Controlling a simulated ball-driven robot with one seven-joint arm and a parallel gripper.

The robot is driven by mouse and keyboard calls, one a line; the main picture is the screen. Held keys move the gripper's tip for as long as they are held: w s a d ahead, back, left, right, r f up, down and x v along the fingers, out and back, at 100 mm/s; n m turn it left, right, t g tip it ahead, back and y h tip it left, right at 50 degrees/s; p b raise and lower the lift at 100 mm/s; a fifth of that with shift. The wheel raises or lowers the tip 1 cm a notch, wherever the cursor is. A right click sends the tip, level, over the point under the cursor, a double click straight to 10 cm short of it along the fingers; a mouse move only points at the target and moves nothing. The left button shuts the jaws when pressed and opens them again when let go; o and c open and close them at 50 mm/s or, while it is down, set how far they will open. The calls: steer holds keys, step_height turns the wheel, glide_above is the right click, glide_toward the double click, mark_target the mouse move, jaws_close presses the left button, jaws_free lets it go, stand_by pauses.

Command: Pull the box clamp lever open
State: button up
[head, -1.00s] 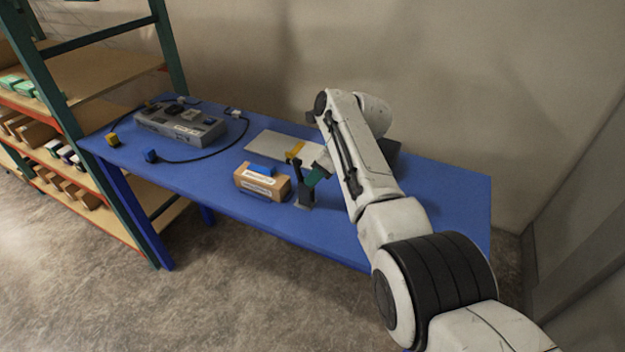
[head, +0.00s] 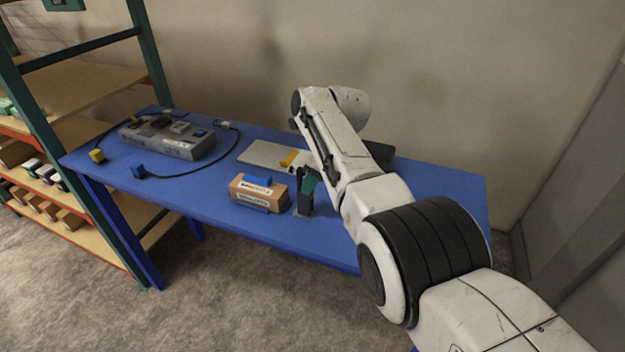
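The cardboard box (head: 247,193) with white labels sits near the table's front edge, with a blue pad on top and blue at its lower front. Right beside its right end stands the dark box clamp (head: 303,209). A green piece (head: 309,183), which looks like the lever's handle, stands nearly upright above the clamp's base. My gripper (head: 303,172) is close to this green piece, coming from the upper right. My arm hides most of it, so I cannot tell whether its fingers touch or hold the lever.
A grey console (head: 182,147) with a black cable and blue and yellow plugs is at the table's left. A pale plate (head: 258,154) with a yellow piece (head: 289,158) lies behind the box. A shelf rack (head: 100,75) stands left. The blue table (head: 205,190) is clear left of the box.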

steer(key=shift+o, duration=1.4)
steer(key=shift+d+r+p, duration=0.1)
steer(key=shift+r+p, duration=0.25)
steer(key=shift+r, duration=0.25)
steer(key=v, duration=0.9)
steer(key=shift+d+r, duration=0.15)
steer(key=shift+r, duration=0.1)
steer(key=shift+s, duration=0.15)
